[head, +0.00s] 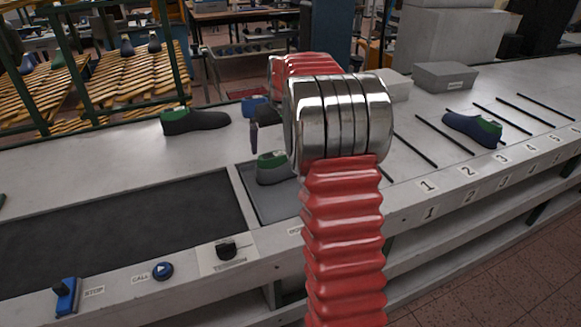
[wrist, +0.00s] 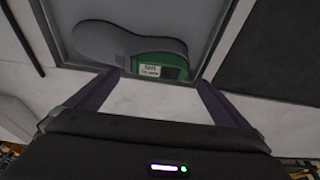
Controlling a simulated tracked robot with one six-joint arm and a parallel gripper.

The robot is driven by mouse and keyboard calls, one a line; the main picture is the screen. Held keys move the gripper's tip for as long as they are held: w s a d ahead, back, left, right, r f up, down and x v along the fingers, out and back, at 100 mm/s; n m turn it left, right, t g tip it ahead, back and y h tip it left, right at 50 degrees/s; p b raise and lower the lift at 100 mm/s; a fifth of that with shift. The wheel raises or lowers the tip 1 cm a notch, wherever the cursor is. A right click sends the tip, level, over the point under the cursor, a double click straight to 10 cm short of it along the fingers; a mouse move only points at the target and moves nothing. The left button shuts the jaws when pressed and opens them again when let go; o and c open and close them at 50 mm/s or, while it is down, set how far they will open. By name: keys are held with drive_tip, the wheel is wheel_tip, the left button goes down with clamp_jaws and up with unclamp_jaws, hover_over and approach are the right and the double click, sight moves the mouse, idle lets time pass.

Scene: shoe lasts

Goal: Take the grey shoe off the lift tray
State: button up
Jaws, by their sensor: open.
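The grey shoe, a grey last with a green heel part, lies on the lift tray. In the wrist view the shoe (wrist: 125,45) shows a white label on its green side, and the dark grey tray (wrist: 205,25) has a pale rim. In the head view the shoe (head: 272,170) and tray (head: 275,207) are partly hidden behind my arm. My gripper (wrist: 158,80) is open and empty, its two dark fingers pointing at the shoe's green side from beyond the tray's edge. In the head view one finger shows behind the shoe; the rest is mostly hidden. I see no contact.
A dark belt (head: 120,215) lies left of the tray. A dark shoe with green (head: 195,121) stands behind it. A blue shoe (head: 473,128) is among the numbered slots at right. Grey boxes (head: 445,76) stand at the back. A knob (head: 228,248) and buttons line the front.

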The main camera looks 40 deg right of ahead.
sight(275, 155)
drive_tip(key=shift+f, duration=0.1)
drive_tip(key=shift+d+x, duration=0.2)
drive_tip(key=shift+x, duration=2.35)
drive_tip(key=shift+c, duration=0.4)
drive_tip(key=c, duration=1.9)
drive_tip(key=shift+o, duration=0.2)
wheel_tip(275, 155, up, 10)
drive_tip(key=shift+w+r, duration=0.1)
drive_tip(key=shift+r, duration=0.1)
drive_tip(key=c, duration=0.3)
